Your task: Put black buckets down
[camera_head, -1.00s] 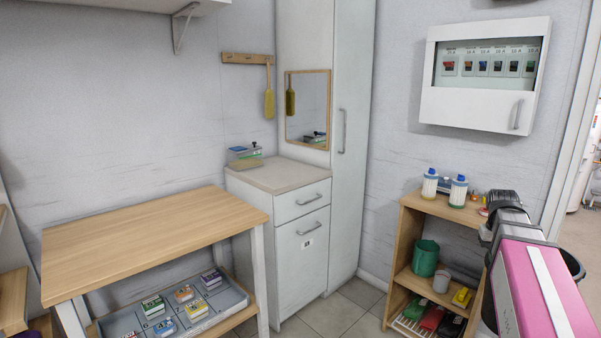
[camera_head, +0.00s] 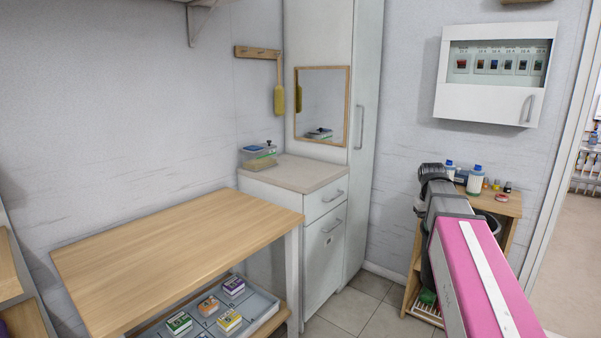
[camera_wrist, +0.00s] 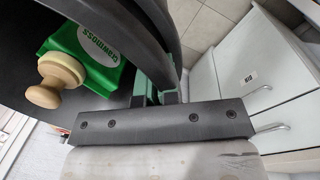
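A black bucket (camera_wrist: 60,95) fills the upper left of the wrist view, seen from above, with a thick dark rim. The bucket hangs in front of the small wooden shelf. No second black bucket is clearly visible.
A wooden table (camera_head: 170,255) with a clear top stands at left, a grey divided tray (camera_head: 262,305) with small boxes beneath it. A white cabinet (camera_head: 310,250) holds a lidded container (camera_head: 258,155). The wooden shelf (camera_head: 512,205) carries bottles. Floor (camera_head: 350,308) is free between cabinet and shelf.

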